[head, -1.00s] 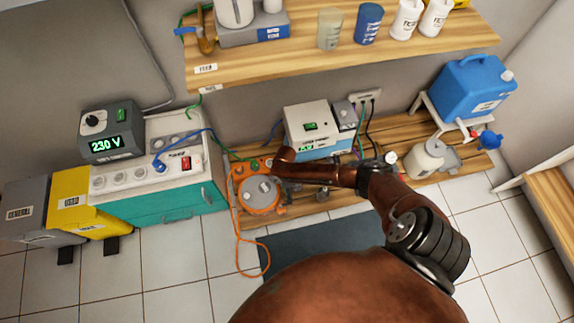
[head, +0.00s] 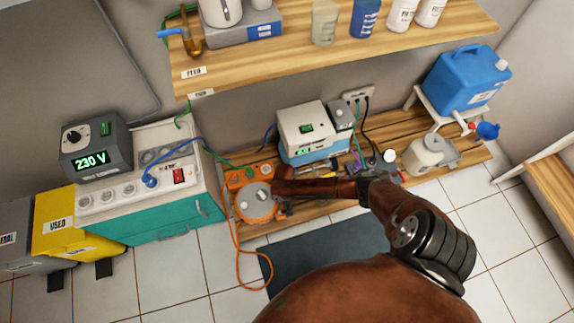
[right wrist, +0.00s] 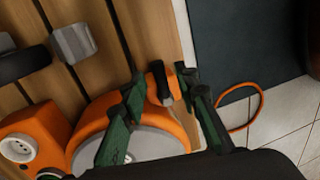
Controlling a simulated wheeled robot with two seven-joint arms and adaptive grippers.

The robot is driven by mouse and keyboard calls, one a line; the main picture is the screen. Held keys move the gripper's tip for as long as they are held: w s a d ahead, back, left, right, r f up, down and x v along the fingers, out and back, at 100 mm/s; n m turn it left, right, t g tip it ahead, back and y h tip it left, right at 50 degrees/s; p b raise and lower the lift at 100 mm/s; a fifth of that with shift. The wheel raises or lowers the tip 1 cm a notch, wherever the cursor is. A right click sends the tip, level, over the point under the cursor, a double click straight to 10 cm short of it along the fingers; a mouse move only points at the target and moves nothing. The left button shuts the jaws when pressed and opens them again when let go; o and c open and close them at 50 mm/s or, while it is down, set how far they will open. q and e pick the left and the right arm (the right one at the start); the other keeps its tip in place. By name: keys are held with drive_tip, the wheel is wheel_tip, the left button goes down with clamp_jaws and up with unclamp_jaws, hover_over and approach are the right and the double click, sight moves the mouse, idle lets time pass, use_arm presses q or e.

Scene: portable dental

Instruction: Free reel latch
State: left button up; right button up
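The orange cable reel (head: 257,205) with its grey disc stands on the low wooden bench, left of the white device. In the right wrist view its orange rim (right wrist: 120,95) fills the lower part. A black latch lever (right wrist: 158,80) sits at the reel's edge on an orange bracket. My right gripper (right wrist: 163,88) has its green fingers spread to either side of the lever, with a visible gap; I cannot tell whether either finger touches it. In the head view my right arm reaches to the reel's right side and hides the fingers. My left gripper is not in view.
An orange cord (head: 240,262) hangs from the reel to the floor. An orange socket box (head: 243,174) sits behind it. The white device (head: 310,128) and small tools stand to the right. A teal-fronted cabinet (head: 165,226) is close on the left.

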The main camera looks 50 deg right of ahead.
drive_tip(key=shift+c, duration=0.6)
clamp_jaws()
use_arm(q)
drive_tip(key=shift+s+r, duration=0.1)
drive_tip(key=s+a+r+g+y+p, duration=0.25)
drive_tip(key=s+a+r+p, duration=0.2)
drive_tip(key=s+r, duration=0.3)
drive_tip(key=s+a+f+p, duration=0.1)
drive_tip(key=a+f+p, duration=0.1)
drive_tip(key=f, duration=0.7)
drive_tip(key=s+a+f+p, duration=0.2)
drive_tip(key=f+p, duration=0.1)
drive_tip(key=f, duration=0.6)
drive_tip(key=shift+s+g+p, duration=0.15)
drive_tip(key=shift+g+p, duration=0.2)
use_arm(e)
drive_tip(key=shift+s+a+m+t+y, duration=0.1)
drive_tip(key=shift+s+a+m+t, duration=0.55)
drive_tip(key=shift+m, duration=2.35)
drive_tip(key=shift+a+m+t+y, duration=0.1)
drive_tip(key=shift+a+m+t, duration=0.6)
drive_tip(key=shift+m, duration=2.3)
drive_tip(key=shift+s+a+m+t+y, duration=0.25)
drive_tip(key=shift+a+m, duration=0.9)
drive_tip(key=shift+m, duration=1.85)
